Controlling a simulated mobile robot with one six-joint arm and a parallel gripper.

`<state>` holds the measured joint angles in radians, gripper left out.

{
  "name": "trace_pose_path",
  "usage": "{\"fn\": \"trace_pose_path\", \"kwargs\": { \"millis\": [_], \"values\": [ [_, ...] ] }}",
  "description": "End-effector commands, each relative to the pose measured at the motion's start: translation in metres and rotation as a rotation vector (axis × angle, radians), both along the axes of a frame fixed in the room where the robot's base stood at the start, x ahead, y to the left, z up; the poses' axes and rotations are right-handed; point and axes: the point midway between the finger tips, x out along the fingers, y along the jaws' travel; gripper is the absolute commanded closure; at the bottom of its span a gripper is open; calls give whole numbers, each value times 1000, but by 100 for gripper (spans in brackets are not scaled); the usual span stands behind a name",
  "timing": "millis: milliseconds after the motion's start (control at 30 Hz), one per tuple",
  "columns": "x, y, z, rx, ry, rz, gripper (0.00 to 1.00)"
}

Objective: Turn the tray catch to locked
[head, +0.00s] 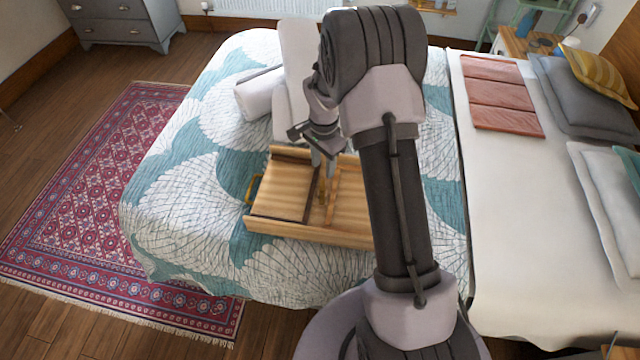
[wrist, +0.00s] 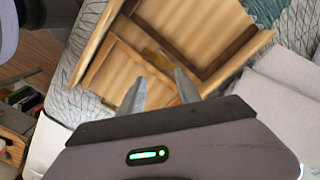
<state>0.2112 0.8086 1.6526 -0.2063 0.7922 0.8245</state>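The wooden tray (head: 285,229) lies on the bed, with a dark divider and a lighter bar across its middle; it also shows in the wrist view (wrist: 190,25). A small brass-coloured piece, apparently the catch (head: 322,188), sits between the divider and bar. In the wrist view the brass piece (wrist: 155,58) lies just beyond my fingertips. My gripper (head: 323,172) points down over the tray's middle. In the wrist view my gripper (wrist: 160,77) has its fingers apart, with nothing clearly between them. I cannot tell whether a finger touches the catch, or which position it is in.
A brass handle (head: 252,188) is on the tray's left end. White rolled towels (head: 262,95) lie behind the tray, close to my arm. Folded pink cloth (head: 500,95) and pillows (head: 590,100) are on the right. The patterned quilt (head: 180,200) is clear to the left.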

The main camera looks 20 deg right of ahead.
Motion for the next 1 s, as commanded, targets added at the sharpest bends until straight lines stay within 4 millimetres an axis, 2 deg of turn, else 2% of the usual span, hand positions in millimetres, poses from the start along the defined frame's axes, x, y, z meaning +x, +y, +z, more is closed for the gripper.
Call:
{"fn": "trace_pose_path", "kwargs": {
  "millis": [33,100,300,500,767,967,1000],
  "values": [
    [-1,0,-19,0,2,1,60],
    [-1,0,-37,0,2,2,60],
    [0,0,-79,0,0,1,60],
    [0,0,-95,0,-1,2,60],
    [0,0,-95,-1,-1,2,60],
    [0,0,-95,0,-1,2,97],
    [0,0,-95,0,-1,2,100]
  ]
}}
